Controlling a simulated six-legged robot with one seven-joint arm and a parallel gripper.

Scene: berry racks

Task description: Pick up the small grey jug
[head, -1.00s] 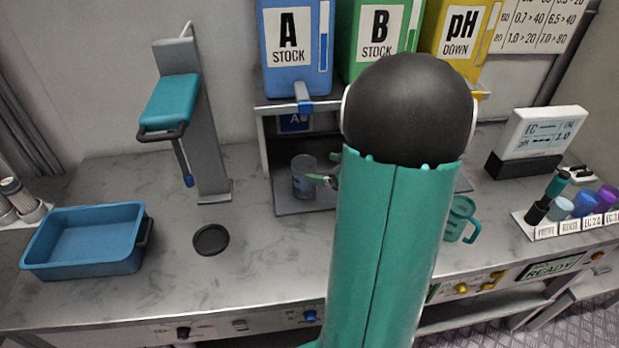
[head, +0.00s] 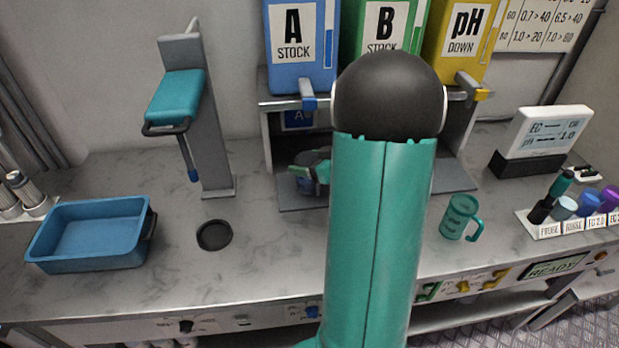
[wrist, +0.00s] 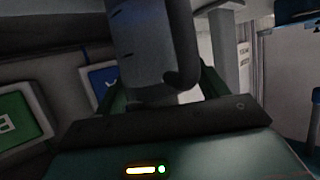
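The small grey jug (head: 312,157) stands on the dark base of the rack under the A bottle in the head view, partly covered by my gripper. My gripper (head: 308,178) is at the jug, in front of it. In the wrist view the jug (wrist: 143,50) fills most of the space between the two green fingers of my gripper (wrist: 162,92), with its curved handle towards the right finger. The fingers are spread to about the jug's width. I cannot tell whether both press on it.
A teal jug (head: 455,218) stands right of my arm. A blue tray (head: 95,262) and a dark round pad (head: 214,235) are at left, near a grey stand (head: 205,130). The A bottle (head: 298,50) with its tap hangs above the jug.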

